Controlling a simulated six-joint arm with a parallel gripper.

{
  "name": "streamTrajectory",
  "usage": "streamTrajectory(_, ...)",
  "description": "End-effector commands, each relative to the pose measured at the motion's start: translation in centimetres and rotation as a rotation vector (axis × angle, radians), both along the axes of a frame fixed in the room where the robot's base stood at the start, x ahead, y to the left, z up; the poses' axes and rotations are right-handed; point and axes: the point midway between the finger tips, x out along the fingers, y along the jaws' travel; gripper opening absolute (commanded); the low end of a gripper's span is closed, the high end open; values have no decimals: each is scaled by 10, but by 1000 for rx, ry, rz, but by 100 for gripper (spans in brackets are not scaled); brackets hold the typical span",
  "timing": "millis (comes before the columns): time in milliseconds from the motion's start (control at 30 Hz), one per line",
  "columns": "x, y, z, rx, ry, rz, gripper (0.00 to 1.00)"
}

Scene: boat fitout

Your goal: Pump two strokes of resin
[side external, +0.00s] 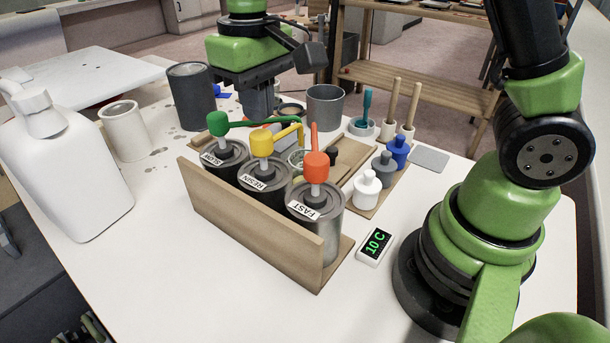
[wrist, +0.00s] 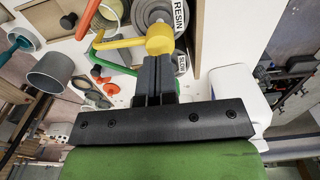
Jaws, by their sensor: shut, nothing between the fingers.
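Three lidded cans with pump heads stand in a row in a wooden holder (side external: 250,222). The middle can, labelled RESIN (side external: 262,188), has a yellow pump head (side external: 261,143) with a spout pointing away from the side camera. The SLOW can has a green pump (side external: 218,123), and the FAST can an orange-red pump (side external: 316,166). A small cup (side external: 297,158) is partly hidden behind the pumps, near the spouts.
A white jug (side external: 70,165), white cup (side external: 125,130) and dark can (side external: 191,95) stand left. A grey metal cup (side external: 325,106) stands behind. The front table area is clear.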

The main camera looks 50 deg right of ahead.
Motion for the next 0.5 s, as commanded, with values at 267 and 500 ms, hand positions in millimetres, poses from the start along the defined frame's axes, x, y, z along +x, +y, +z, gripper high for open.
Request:
streamTrajectory(267, 1, 0, 5, 1, -3, 1, 0)
streamTrajectory(500, 0, 0, 26, 1, -3, 0, 0)
